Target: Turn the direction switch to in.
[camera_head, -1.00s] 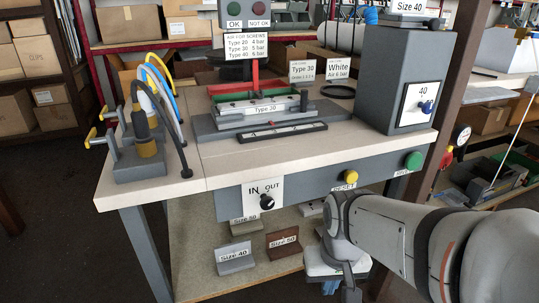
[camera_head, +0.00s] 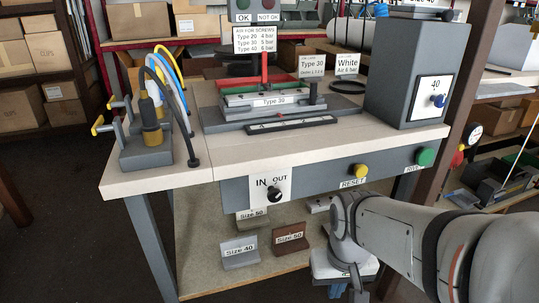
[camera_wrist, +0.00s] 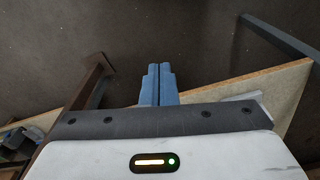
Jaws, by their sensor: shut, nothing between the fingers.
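The direction switch (camera_head: 272,194) is a small black knob on a white plate marked IN and OUT, on the grey front panel of the bench. Its pointer seems to lean up and right, towards OUT, but it is too small to be sure. My gripper (camera_wrist: 159,84) shows in the wrist view as two blue fingers, closed together and empty. It points down over the dark floor, beside the lower shelf.
On the same panel are a yellow RESET button (camera_head: 360,171) and a green button (camera_head: 425,156). The lower shelf (camera_head: 205,265) holds Size blocks, including a grey one (camera_head: 239,252). A grey leg (camera_head: 158,250) stands at left. The space before the switch looks clear.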

